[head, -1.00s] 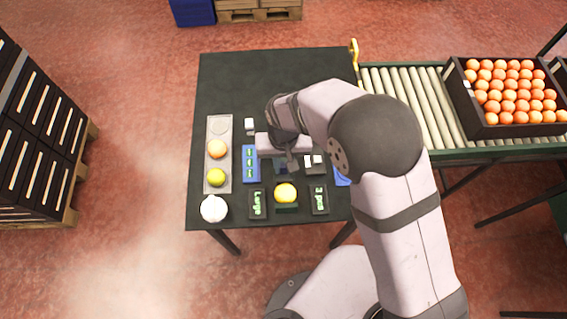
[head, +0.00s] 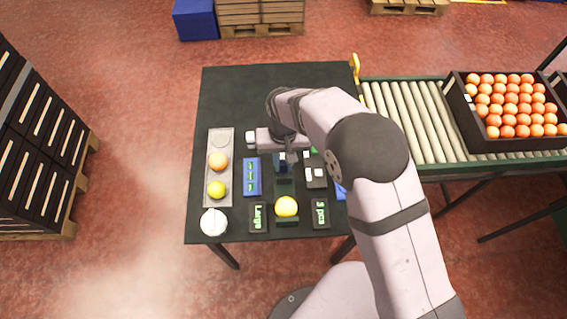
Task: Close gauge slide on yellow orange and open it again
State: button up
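The yellow orange (head: 287,206) rests in a dark holder between the "Large" sign and the "3 pcs" sign, near the table's front edge. The gauge slide looks like a small dark blue block (head: 282,163) behind the orange, with a clear gap between them. My gripper (head: 287,165) is at this block, pointing down. My arm hides part of both, and I cannot tell whether the fingers are shut on the slide.
A grey tray (head: 207,181) at the left holds an orange fruit and a yellow-green one. A white round object (head: 213,222), a blue plate (head: 252,177) and dark signs (head: 258,217) stand nearby. A conveyor (head: 420,120) with a full crate (head: 466,118) is at right.

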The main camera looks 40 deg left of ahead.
aim_at(283, 161)
jog(key=o, duration=0.4)
jog(key=shift+w+a, duration=0.2)
jog(key=shift+w, duration=0.05)
jog(key=shift+c, duration=0.2)
jog(key=shift+s, duration=0.1)
jog(key=shift+r, duration=0.1)
jog(key=shift+r+b, duration=0.8)
jog(key=shift+r, duration=2.8)
